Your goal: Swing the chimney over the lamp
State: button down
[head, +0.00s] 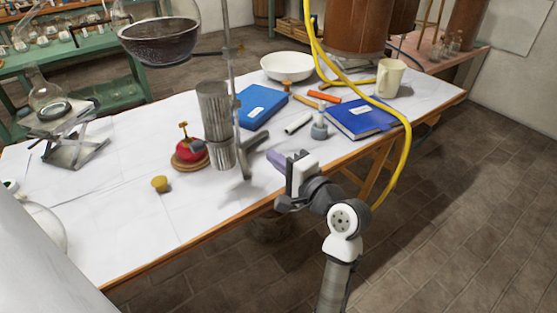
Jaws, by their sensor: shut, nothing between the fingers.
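The chimney (213,112) is an upright ribbed grey metal cylinder beside the thin rod (230,50) of a stand. The lamp (188,151) is a small red body with a brass top on a round wooden base, just left of the chimney's lower part. The chimney appears beside the lamp, not over it. My gripper (279,160) is shut and empty, right of the chimney and stand, near the table's front edge. It appears apart from the chimney.
A blue book (262,106), white dish (287,66), another blue book (360,118) and yellow hose (408,150) lie right. A cork (160,184) sits before the lamp. The table's front left is mostly clear.

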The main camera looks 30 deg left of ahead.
jog(key=a+p, duration=0.2)
jog(key=a, duration=0.7)
jog(key=shift+a, duration=0.25)
